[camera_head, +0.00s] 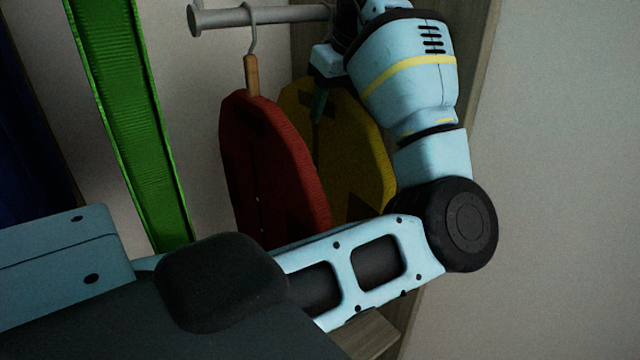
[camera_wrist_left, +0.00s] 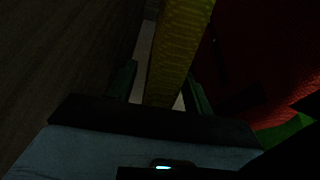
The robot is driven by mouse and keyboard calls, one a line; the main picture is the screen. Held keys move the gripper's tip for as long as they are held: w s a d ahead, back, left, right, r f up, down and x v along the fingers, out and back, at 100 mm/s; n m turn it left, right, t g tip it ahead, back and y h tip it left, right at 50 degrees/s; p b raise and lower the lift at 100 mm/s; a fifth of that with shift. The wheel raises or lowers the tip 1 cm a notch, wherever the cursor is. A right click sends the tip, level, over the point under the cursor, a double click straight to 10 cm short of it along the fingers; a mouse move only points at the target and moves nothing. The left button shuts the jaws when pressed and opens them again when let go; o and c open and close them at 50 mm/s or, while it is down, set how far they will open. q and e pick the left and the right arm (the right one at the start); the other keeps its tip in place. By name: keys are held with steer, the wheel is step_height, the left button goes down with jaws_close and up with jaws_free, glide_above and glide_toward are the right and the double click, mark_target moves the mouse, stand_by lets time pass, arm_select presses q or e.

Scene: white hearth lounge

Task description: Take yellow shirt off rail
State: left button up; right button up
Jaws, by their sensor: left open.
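The yellow shirt (camera_head: 350,150) hangs under the grey rail (camera_head: 255,15), behind and to the right of the red shirt. Its hanger is hidden behind my left arm and gripper. My left gripper (camera_head: 319,103) is at the upper part of the yellow shirt. In the left wrist view, the yellow shirt (camera_wrist_left: 178,50) lies edge-on between the two dark green fingers of my left gripper (camera_wrist_left: 160,88). The fingers are open, one on each side of it. My right gripper is not in view.
The red shirt (camera_head: 270,160) hangs on a hanger near the rail's left end, close beside the yellow one; it also fills the right of the wrist view (camera_wrist_left: 265,50). A wooden panel (camera_head: 468,100) stands right of the shirts. A green strip (camera_head: 130,110) stands at left.

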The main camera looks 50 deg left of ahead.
arm_select(q)
jaws_close()
steer(key=shift+a+r, duration=0.15)
stand_by(0.5)
